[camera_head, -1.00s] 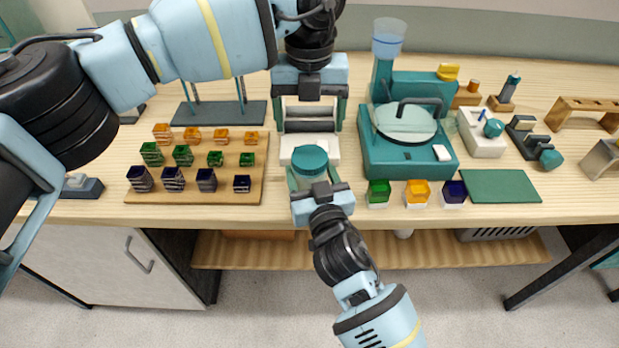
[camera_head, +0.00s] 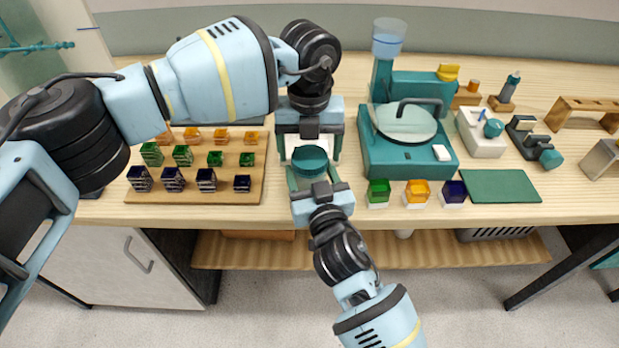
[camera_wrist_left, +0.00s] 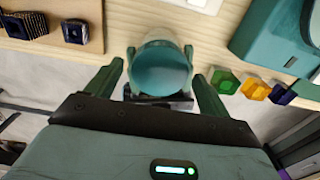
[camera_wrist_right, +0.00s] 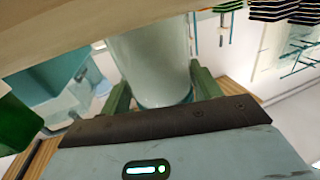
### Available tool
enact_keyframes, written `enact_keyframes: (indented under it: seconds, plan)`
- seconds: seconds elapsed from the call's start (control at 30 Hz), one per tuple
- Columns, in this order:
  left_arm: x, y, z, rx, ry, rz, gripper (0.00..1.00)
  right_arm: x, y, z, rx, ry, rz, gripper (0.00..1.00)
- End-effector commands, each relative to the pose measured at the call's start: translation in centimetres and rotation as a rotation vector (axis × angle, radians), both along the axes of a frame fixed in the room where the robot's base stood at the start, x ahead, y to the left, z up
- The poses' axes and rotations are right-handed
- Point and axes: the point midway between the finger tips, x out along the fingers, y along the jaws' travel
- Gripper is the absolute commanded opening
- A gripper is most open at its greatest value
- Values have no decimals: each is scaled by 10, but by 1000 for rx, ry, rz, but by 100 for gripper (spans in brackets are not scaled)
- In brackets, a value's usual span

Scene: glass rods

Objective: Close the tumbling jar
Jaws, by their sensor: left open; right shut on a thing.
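The tumbling jar is a pale cylinder with a teal round top (camera_head: 310,160), near the table's front edge. Its pale wall (camera_wrist_right: 150,60) fills the middle of the right wrist view. My right gripper (camera_head: 312,176) is shut on the jar from the front. My left gripper (camera_head: 308,150) is open, just behind and above the jar in the head view. In the left wrist view the teal top (camera_wrist_left: 160,70) shows between the spread fingers, apart from both. I cannot tell whether the teal top is a seated lid or an open mouth.
A wooden board (camera_head: 200,197) with orange, green and dark blue cups stands left. A teal machine with a round plate (camera_head: 408,155) stands right, with green, orange and blue cups (camera_head: 417,193) before it. A green mat (camera_head: 500,190) lies further right. A white block is partly hidden behind the jar.

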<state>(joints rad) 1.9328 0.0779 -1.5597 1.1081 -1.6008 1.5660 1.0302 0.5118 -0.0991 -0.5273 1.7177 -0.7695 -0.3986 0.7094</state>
Motion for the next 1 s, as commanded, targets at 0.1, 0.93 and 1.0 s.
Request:
enact_keyframes:
  seconds: [0.1, 0.93, 1.0]
  plan:
    - [0, 0, -5, 0, 0, 0, 81, 0, 0, -1, 0, 1, 0, 0]
    - [0, 0, -6, 0, 0, -54, 34, 0, 0, -1, 0, 1, 0, 0]
    - [0, 0, -6, 0, 0, -132, 34, 0, 0, -1, 0, 1, 0, 0]
